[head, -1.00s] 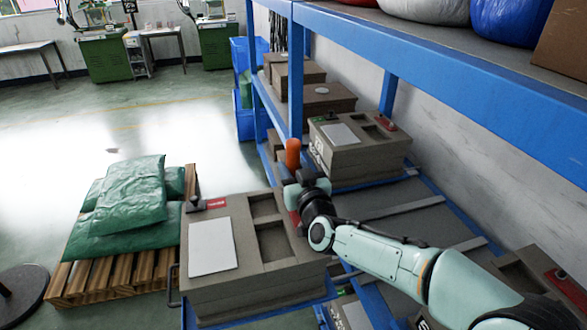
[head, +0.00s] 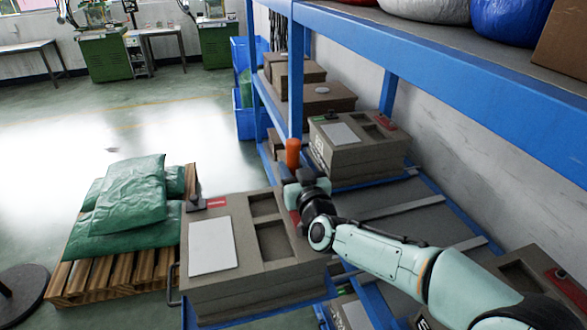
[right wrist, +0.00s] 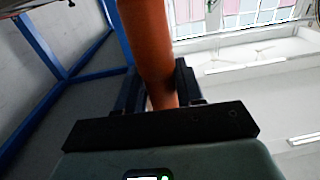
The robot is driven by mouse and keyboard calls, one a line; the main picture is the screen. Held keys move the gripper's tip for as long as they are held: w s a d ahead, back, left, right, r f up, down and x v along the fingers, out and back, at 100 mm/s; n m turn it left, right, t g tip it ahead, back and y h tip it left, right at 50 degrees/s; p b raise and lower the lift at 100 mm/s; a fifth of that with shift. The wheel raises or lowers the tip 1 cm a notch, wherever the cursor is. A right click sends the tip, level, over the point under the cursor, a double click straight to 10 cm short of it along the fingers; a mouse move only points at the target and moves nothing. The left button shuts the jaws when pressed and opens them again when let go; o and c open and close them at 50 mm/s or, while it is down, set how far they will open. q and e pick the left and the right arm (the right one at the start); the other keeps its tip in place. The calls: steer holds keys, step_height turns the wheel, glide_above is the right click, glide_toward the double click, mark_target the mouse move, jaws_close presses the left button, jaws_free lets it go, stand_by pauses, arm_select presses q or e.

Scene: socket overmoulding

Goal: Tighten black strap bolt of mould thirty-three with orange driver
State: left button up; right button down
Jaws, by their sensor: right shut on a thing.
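My right gripper (head: 293,180) is shut on the orange driver (head: 292,153), which stands upright above the back right corner of the near mould. In the right wrist view the orange handle (right wrist: 150,50) rises between the two dark fingers (right wrist: 153,92). The near mould (head: 245,275) is a grey-brown block with a white plate (head: 210,246) and two open pockets. A black strap (head: 196,205) sits at its back left corner, beside a red label (head: 217,202). The driver's tip and any bolt under it are hidden. I cannot read a mould number. My left gripper is not in view.
A second mould (head: 350,160) with a white plate stands on the shelf behind. Blue rack posts (head: 296,85) and an upper shelf beam (head: 450,90) are close to my right arm. Green bags (head: 130,200) lie on a pallet (head: 110,275) at left.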

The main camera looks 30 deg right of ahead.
mark_target(296, 153)
steer(key=shift+f, duration=0.2)
steer(key=shift+r+p, duration=2.1)
steer(key=shift+r, duration=0.65)
steer(key=shift+d, duration=0.1)
